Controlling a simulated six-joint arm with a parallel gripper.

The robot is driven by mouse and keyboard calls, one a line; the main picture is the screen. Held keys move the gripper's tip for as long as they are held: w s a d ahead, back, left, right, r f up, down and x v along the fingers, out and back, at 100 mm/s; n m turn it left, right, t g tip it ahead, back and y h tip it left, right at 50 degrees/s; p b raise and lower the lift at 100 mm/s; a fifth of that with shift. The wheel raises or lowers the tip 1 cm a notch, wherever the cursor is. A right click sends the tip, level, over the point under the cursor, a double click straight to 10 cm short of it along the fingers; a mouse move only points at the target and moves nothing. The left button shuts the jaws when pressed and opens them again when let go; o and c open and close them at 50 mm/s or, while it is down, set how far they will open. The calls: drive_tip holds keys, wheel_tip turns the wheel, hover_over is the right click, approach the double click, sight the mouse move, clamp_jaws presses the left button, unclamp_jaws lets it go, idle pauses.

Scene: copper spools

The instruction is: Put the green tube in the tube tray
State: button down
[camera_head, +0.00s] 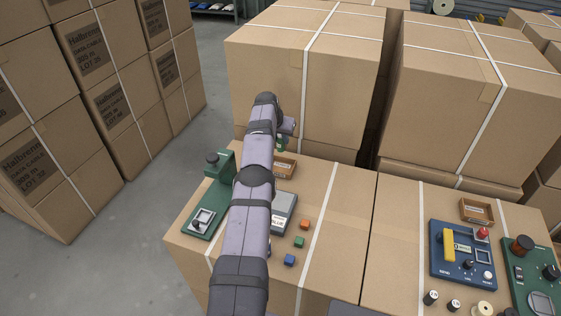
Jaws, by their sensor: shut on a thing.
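My gripper (283,141) is over the far part of the left carton top, partly hidden behind my arm. It is shut on a small green thing, which looks like the green tube (282,145); only a bit of it shows. A small brown wooden tray (291,167) with a pale label lies just below and beside the gripper in the picture, its left part hidden by my arm. A similar tray (477,219) stands on the right carton. The labels are too small to read, so I cannot tell which is the tube tray.
A green stand (205,213) is left of my arm, a grey device (284,213) right of it. Orange (305,224), green (299,242) and blue (289,260) cubes lie nearer. A blue panel (462,256) and green panel (533,277) are right. Tall cartons (300,75) rise behind.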

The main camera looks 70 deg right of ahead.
sight(279, 148)
drive_tip(key=shift+f+b, duration=2.05)
drive_tip(key=shift+f, duration=0.35)
drive_tip(key=shift+f+b, duration=0.8)
drive_tip(key=shift+b, duration=0.05)
wheel_tip(279, 148, down, 2)
drive_tip(key=shift+p, duration=0.35)
drive_tip(key=shift+f, duration=0.15)
drive_tip(key=shift+f+b, duration=0.35)
drive_tip(key=shift+b, duration=0.2)
drive_tip(key=shift+f, duration=0.2)
